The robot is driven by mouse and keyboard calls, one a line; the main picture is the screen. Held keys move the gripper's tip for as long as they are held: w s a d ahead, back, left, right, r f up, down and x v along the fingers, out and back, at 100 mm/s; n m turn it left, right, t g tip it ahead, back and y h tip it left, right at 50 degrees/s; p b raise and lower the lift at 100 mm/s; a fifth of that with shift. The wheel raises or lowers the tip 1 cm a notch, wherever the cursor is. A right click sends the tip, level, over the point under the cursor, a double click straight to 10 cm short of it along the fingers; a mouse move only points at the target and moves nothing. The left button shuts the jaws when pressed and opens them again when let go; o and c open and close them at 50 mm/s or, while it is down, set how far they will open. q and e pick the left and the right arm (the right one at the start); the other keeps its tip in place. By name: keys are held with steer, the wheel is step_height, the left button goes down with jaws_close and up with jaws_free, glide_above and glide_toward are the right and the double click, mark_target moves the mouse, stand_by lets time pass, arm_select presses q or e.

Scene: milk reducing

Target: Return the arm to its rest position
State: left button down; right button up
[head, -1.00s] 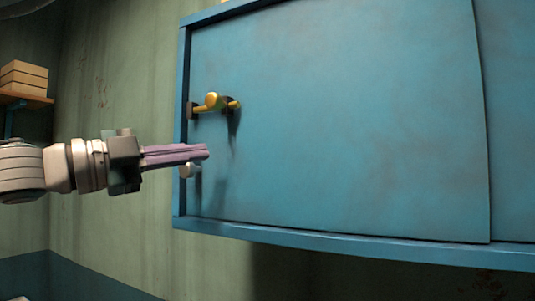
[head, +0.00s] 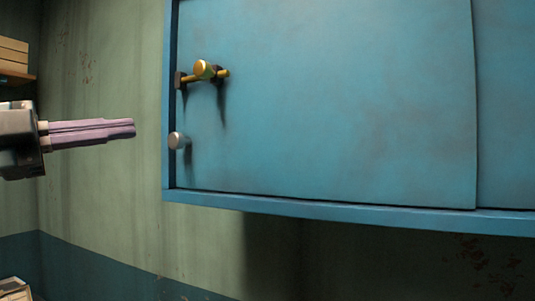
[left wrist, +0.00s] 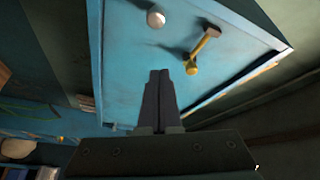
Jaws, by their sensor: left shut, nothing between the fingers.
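My left gripper (head: 133,128) comes in from the left edge of the head view, with its purple-grey fingers pointing right. It is shut and empty. Its fingertips are apart from the blue cabinet (head: 330,100), a little left of its left edge. In the left wrist view the shut fingers (left wrist: 159,75) point toward the cabinet front (left wrist: 135,60). My right gripper is in neither view.
The cabinet front carries a yellow latch (head: 204,70) and, below it, a silver round knob (head: 177,140). Boxes (head: 13,55) sit on a shelf at the far left. The green wall between gripper and cabinet is bare.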

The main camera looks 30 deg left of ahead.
arm_select(q)
steer(key=s+a+f+n+y+p, duration=0.1)
steer(key=a+f+n+y+p, duration=0.35)
steer(key=f+n+y, duration=0.4)
steer(key=s+d+f+n+g+y+p, duration=0.1)
steer(key=s+f+n+g+y, duration=0.1)
steer(key=f+n+g, duration=0.15)
steer(key=s+d+f+n+g+y+p, duration=0.1)
steer(key=s+d+f+n+g+y, duration=0.15)
steer(key=f, duration=0.25)
steer(key=s+d+f+g+h+p, duration=0.1)
steer(key=s+d+f+g+h, duration=0.1)
steer(key=s+d, duration=0.4)
steer(key=s+d+f+n+g+h+p, duration=0.1)
steer(key=s+d+g, duration=0.5)
steer(key=d, duration=0.7)
step_height(320, 180, down, 3)
steer(key=shift+s+d+r+g+h+p, duration=0.1)
steer(key=shift+s+d+g+h+p, duration=0.3)
steer(key=shift+h+p, duration=0.6)
steer(key=shift+a, duration=0.1)
